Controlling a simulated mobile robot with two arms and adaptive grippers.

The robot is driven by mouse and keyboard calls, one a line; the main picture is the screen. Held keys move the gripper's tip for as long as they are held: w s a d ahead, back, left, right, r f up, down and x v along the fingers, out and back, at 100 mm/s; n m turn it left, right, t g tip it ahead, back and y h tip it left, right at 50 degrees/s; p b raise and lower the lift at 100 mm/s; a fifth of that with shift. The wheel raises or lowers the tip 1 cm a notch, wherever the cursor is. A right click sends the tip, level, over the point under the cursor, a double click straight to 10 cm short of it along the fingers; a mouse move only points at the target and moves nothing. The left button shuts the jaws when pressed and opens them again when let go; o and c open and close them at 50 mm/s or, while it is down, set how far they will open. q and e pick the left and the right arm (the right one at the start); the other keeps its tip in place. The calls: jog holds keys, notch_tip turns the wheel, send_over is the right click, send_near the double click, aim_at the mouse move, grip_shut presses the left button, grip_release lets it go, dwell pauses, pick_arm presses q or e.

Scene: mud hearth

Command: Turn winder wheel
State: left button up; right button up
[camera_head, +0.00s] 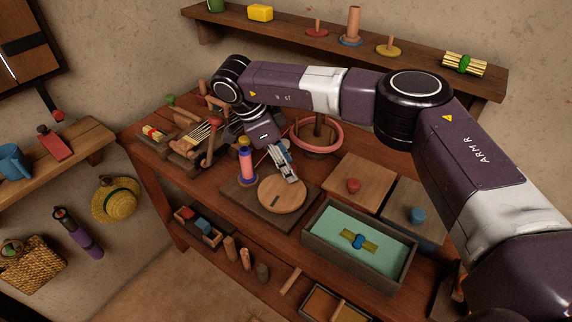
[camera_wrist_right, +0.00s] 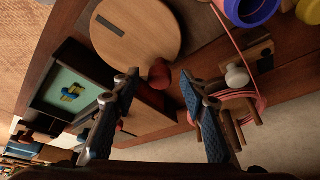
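The winder wheel (camera_head: 282,196) is a flat, round wooden disc with a dark slot, on a dark board (camera_head: 237,193). It also shows at the top of the right wrist view (camera_wrist_right: 138,35), with a reddish-brown knob (camera_wrist_right: 160,72) at its edge. A spool with pink, blue and yellow parts (camera_head: 246,168) stands beside it. My right gripper (camera_head: 287,172) hangs over the wheel's far edge. In the right wrist view its fingers (camera_wrist_right: 160,78) are apart, with the knob showing between the tips; I cannot tell whether they touch it. My left gripper is not in view.
A pink ring of thread (camera_head: 330,143) sits on a stand behind the wheel. A green-lined tray (camera_head: 310,235) and wooden lids with red (camera_head: 353,185) and blue knobs (camera_head: 417,214) are at right. Carding tools (camera_head: 199,132) lie at left. My right arm spans the table.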

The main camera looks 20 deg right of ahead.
grip_shut()
